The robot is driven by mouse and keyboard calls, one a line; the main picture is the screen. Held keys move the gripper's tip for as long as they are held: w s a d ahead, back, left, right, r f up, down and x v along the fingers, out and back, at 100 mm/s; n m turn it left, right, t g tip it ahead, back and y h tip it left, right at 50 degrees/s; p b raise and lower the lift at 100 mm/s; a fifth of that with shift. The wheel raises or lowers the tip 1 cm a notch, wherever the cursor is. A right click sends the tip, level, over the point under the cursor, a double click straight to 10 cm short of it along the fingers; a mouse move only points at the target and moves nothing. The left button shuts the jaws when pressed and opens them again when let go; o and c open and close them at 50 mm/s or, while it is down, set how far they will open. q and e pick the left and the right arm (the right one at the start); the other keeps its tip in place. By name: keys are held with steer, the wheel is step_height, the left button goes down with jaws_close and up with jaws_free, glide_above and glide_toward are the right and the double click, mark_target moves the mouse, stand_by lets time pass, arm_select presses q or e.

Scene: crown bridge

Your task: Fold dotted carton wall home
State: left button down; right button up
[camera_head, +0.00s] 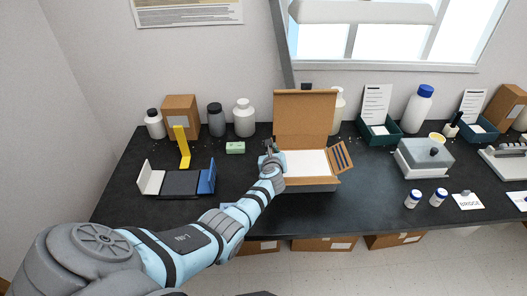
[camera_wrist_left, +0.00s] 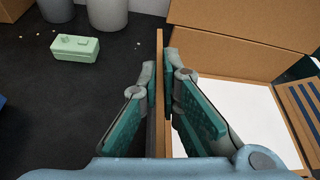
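An open brown carton (camera_head: 305,182) with a white floor stands on the dark bench. Its tall back wall (camera_head: 305,112) is upright. Its right wall (camera_head: 341,157) carries dark stripes and leans outward; the stripes also show in the left wrist view (camera_wrist_left: 301,112). Its left wall (camera_wrist_left: 160,120) stands upright, seen nearly edge-on. I see no dots on any wall; the left wall's faces are mostly hidden. My left gripper (camera_head: 270,148) is at this left wall, with one finger on each side, and the fingertips (camera_wrist_left: 160,75) appear closed on it. My right gripper is out of view.
A green block (camera_head: 235,148) and a stand with white, yellow and blue panels (camera_head: 180,183) lie left of the carton. Bottles (camera_head: 244,118) stand behind. A clear-lidded grey box (camera_head: 424,158) and small bottles (camera_head: 412,198) are at right. Bench in front of the carton is mostly clear.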

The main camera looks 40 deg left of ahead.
arm_select(q)
steer(key=shift+w+d+m+y, duration=0.3)
steer(key=shift+d+m+y, duration=0.15)
steer(key=shift+m, duration=0.15)
steer(key=shift+r, duration=0.1)
steer(key=c, duration=1.8)
jaws_free()
steer(key=v, duration=1.2)
steer(key=shift+r+g, duration=0.25)
steer(key=shift+g, duration=0.05)
steer(key=shift+w, duration=0.2)
